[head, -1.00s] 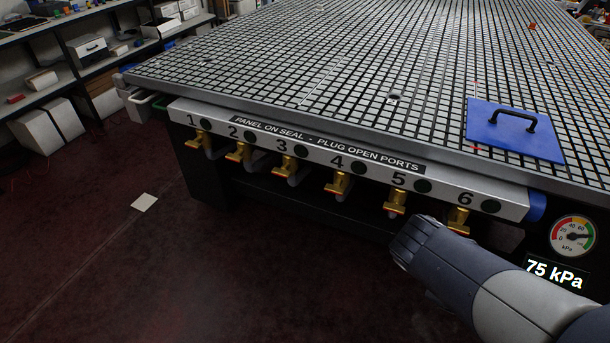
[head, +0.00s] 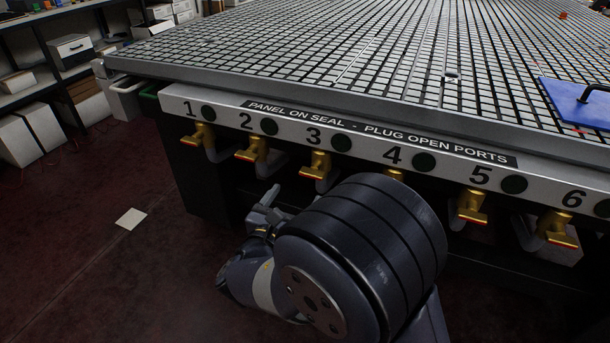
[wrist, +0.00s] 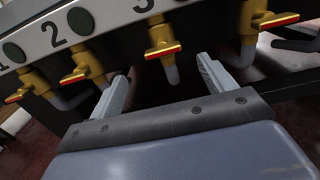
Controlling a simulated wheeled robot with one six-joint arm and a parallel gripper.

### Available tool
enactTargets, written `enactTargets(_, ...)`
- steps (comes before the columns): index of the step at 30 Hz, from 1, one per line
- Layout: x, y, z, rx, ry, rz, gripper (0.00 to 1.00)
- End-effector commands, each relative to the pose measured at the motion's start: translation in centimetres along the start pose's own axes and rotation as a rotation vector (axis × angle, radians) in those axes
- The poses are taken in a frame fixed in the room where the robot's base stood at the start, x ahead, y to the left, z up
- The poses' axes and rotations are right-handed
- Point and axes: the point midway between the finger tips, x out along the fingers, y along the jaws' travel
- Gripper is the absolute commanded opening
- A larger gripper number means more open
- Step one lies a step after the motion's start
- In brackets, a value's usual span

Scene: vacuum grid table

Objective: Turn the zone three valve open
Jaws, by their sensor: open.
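The zone three valve (head: 317,168) is a brass valve with a red-tipped handle, under the number 3 on the grey front rail (head: 232,107). In the wrist view the valve (wrist: 162,45) stands ahead of my gripper, roughly centred between its fingers but apart from them. Its handle lies crosswise, about along the rail. My gripper (wrist: 160,88) is open and empty, with the two pale fingers spread wide. In the head view my gripper (head: 264,208) shows partly, below and left of valve three; my wrist hides much of it.
Neighbouring brass valves two (head: 257,150) and five (head: 471,205) hang from the same rail, with pipes behind them. Valve four is largely hidden by my wrist. A blue panel (head: 565,97) lies on the grid table (head: 380,45). The floor in front is mostly clear.

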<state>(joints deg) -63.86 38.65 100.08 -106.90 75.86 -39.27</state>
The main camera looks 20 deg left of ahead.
Motion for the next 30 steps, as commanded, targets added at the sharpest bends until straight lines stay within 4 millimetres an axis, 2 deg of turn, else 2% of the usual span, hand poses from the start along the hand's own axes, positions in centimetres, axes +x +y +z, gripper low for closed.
enactTargets(9,5.8,-0.3,-0.2,0.003,0.001,-0.008,0.78)
enactTargets(15,8.9,-0.2,-0.1,0.003,0.002,-0.007,0.78)
enactTargets(21,10.2,-0.2,0.0,0.003,0.002,-0.004,0.78)
enactTargets(29,10.2,-0.2,0.1,0.002,0.002,-0.004,0.78)
enactTargets(30,10.2,-0.2,0.1,0.002,0.002,-0.004,0.76)
